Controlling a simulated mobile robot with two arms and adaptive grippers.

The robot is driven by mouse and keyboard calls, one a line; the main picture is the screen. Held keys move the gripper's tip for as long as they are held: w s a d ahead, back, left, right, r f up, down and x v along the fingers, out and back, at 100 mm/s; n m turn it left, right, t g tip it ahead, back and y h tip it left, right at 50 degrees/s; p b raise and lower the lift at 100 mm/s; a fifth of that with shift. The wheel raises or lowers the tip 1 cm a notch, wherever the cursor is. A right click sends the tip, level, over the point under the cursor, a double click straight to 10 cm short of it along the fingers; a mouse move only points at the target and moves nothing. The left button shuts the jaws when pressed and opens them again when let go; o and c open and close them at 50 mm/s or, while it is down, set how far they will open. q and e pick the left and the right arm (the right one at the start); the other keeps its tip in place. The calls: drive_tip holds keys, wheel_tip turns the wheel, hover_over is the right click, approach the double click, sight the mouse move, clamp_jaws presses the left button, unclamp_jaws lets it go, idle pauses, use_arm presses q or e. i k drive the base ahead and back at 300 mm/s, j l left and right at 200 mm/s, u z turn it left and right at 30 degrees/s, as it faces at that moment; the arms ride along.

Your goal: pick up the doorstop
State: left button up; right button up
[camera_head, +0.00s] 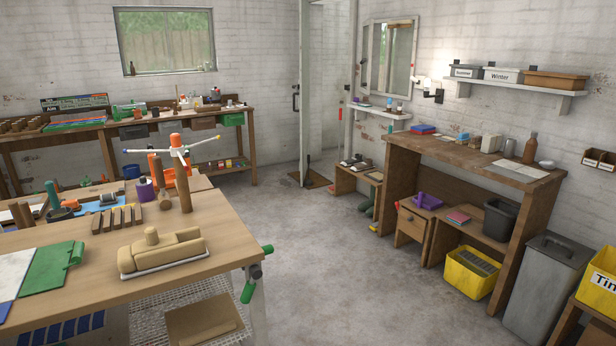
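I cannot pick out the doorstop for certain. A glazed door (313,80) stands at the back of the room, with a dark handle on its left side. A brown mat (318,182) lies on the floor at its foot, and a small dark upright item (308,163) shows there, too small to identify. A small yellow item (374,229) lies on the floor by the low bench on the right; its kind is unclear. Neither of my grippers is in view.
A wooden workbench (190,225) with tools and a tan block-shaped object (160,250) fills the near left. A desk (460,155), yellow crate (471,272) and grey bin (546,285) line the right. The concrete floor (320,240) between them is clear.

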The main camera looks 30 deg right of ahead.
sight(308, 182)
drive_tip(key=i+l+z, duration=0.75)
drive_tip(key=z, duration=0.15)
drive_tip(key=i+l+z, duration=0.2)
drive_tip(key=i+z, duration=0.2)
drive_tip(key=i+l+z, duration=0.1)
drive_tip(key=i+z, duration=0.35)
drive_tip(key=i+u, duration=0.2)
drive_tip(key=i, duration=0.25)
drive_tip(key=i+l+u, duration=0.2)
drive_tip(key=i, duration=0.25)
drive_tip(key=i+j+u, duration=0.25)
drive_tip(key=i+u, duration=1.25)
drive_tip(key=i, duration=1.95)
drive_tip(key=i+z, duration=0.2)
drive_tip(key=i, duration=0.45)
drive_tip(key=i+j+z, duration=0.15)
drive_tip(key=i, duration=0.55)
drive_tip(key=i+j+z, duration=0.2)
drive_tip(key=i, duration=0.45)
